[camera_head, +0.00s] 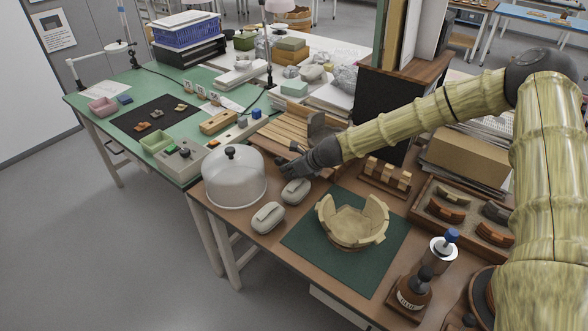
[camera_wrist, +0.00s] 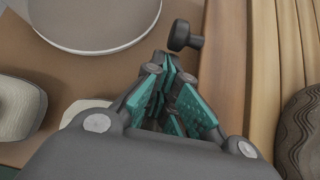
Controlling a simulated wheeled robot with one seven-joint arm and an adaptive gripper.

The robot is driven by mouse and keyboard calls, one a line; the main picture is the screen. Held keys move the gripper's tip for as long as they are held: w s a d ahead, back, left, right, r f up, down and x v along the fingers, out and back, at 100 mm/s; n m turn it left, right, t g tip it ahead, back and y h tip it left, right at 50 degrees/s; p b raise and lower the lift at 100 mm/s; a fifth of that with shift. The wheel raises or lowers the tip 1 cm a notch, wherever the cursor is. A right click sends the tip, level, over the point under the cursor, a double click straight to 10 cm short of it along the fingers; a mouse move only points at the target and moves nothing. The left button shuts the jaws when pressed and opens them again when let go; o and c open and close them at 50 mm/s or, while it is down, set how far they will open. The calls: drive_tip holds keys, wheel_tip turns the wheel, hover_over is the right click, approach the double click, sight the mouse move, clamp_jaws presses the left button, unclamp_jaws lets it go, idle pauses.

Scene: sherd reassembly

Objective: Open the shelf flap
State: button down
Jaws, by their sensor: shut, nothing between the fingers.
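A slatted wooden shelf (camera_head: 285,138) stands at the back left of the brown bench; its slats fill the right side of the wrist view (camera_wrist: 262,70). A black knob (camera_wrist: 185,36) stands out from its near edge, on what looks like the flap; the flap's outline is not clear. My gripper (camera_head: 283,165) is shut and empty, low in front of the shelf. In the wrist view its teal-padded fingertips (camera_wrist: 172,72) are just short of the knob, apart from it as far as I can tell. My wrist hides part of the shelf in the head view.
A clear dome (camera_head: 234,180) stands left of my gripper, with two grey rounded pads (camera_head: 268,217) in front. A partly assembled bowl (camera_head: 352,218) sits on a green mat (camera_head: 312,243). A dark block (camera_head: 316,124) lies on the shelf. A black cabinet (camera_head: 385,105) rises behind my arm.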

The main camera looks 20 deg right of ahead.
drive_tip(key=shift+w+a+f, duration=0.25)
drive_tip(key=shift+w+f, duration=0.05)
drive_tip(key=shift+f, duration=0.15)
drive_tip(key=shift+r, duration=0.15)
drive_tip(key=shift+a+r, duration=0.1)
drive_tip(key=shift+r, duration=0.6)
drive_tip(key=p+v, duration=0.2)
drive_tip(key=v, duration=0.1)
drive_tip(key=p+v, duration=0.2)
drive_tip(key=v, duration=0.1)
drive_tip(key=p+v, duration=0.2)
drive_tip(key=v, duration=0.1)
drive_tip(key=shift+w+d+r, duration=0.1)
drive_tip(key=shift+w+d, duration=0.2)
drive_tip(key=shift+d, duration=0.05)
drive_tip(key=shift+s+d+r+p, duration=0.15)
drive_tip(key=shift+s+d+p, duration=0.15)
drive_tip(key=shift+p, duration=0.15)
